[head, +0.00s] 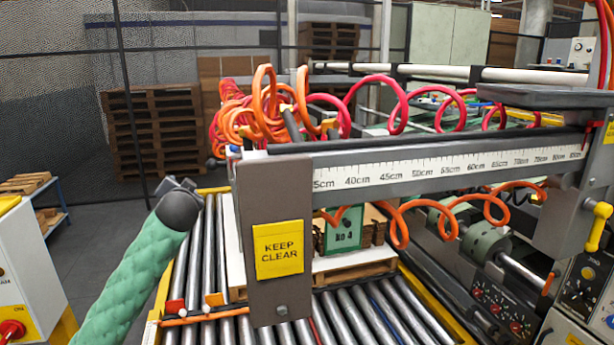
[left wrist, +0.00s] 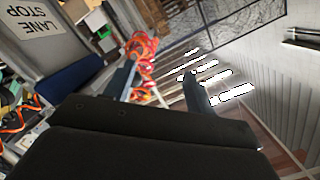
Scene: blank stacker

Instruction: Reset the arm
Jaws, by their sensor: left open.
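My left arm (head: 140,272) comes in from the lower left of the head view, in a green sleeve with a dark grey joint (head: 178,205) at its upper end. The joint stands left of the stacker's grey post, over the left side of the roller conveyor. My left gripper (left wrist: 160,70) shows in the left wrist view with its two fingers apart and nothing between them. In the head view I cannot make out its fingers. My right arm and gripper are not in view.
A grey post with a yellow KEEP CLEAR sign (head: 278,249) and a ruled beam (head: 440,165) stand close on the right. Orange coiled hoses (head: 262,100) hang around the beam. Rollers (head: 352,318) and a pallet (head: 345,272) lie below. Floor (head: 95,245) shows at left.

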